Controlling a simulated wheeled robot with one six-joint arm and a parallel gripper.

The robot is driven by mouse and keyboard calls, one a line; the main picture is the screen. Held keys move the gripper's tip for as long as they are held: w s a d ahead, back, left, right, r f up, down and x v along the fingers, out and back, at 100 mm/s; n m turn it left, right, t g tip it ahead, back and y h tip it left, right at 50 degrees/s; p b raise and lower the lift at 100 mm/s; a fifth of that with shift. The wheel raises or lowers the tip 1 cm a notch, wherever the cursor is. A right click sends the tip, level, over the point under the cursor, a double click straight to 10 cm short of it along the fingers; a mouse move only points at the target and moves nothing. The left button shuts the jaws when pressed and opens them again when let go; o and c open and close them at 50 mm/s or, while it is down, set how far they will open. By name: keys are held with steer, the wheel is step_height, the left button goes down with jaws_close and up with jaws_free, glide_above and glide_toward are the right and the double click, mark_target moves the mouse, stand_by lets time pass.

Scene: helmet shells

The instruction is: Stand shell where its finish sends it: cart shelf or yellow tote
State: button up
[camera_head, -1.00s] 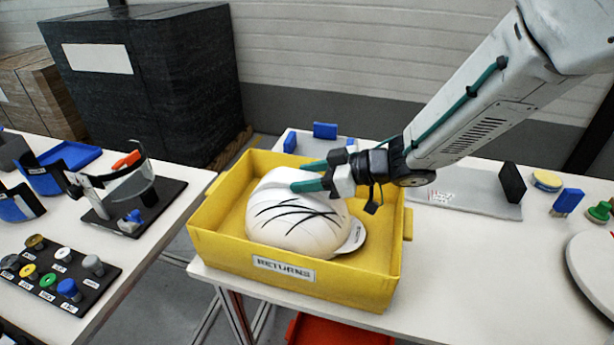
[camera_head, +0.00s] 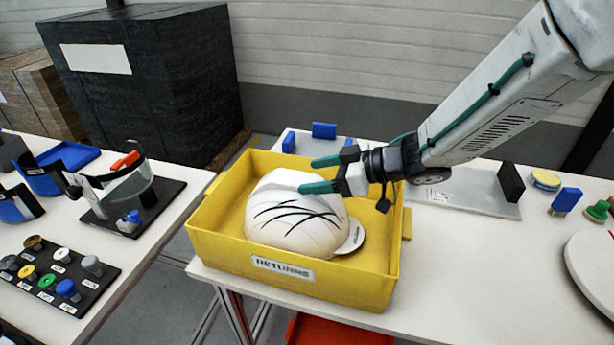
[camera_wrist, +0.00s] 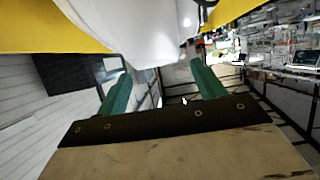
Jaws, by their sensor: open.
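The white helmet shell (camera_head: 290,225) sits in the yellow tote (camera_head: 222,247) labelled RETURNS, with its brim to the right. Several dark scratch-like lines cross its side. My gripper (camera_head: 312,175) is at the shell's upper back edge, its green fingers spread and pointing left, with nothing held between them. In the wrist view the shell (camera_wrist: 150,30) shows beyond the spread fingers of my gripper (camera_wrist: 160,85). Whether a finger still touches the shell I cannot tell. The cart shelf cannot be made out.
A black board with coloured knobs (camera_head: 60,275) and a stand with a visor-like part (camera_head: 130,190) are on the left table. A grey plate with a black block (camera_head: 510,182) lies right of the tote. A red bin (camera_head: 335,330) is below the table.

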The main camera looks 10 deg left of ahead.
steer(key=w+d+r+m+t+h, duration=0.3)
steer(key=d+r+t+h, duration=0.15)
steer(key=d, duration=0.55)
steer(key=w+d+r+m+t+h, duration=0.3)
steer(key=d+r+t, duration=0.25)
steer(key=d, duration=0.55)
steer(key=s+d+r+m+h, duration=0.25)
steer(key=d+m+h, duration=0.3)
steer(key=d, duration=0.45)
steer(key=s+d+f+m+g+h, duration=0.25)
steer(key=s+d+g, duration=0.2)
steer(key=s, duration=0.65)
steer(key=s+a+m+g+y, duration=0.1)
steer(key=s+g, duration=0.2)
steer(key=s, duration=0.5)
steer(key=s+a+f+m+g+y, duration=0.1)
steer(key=s+a+g, duration=0.1)
steer(key=s, duration=0.6)
steer(key=shift+s+a+f+g, duration=0.2)
steer(key=shift+s+f+g, duration=0.1)
steer(key=shift+g, duration=0.25)
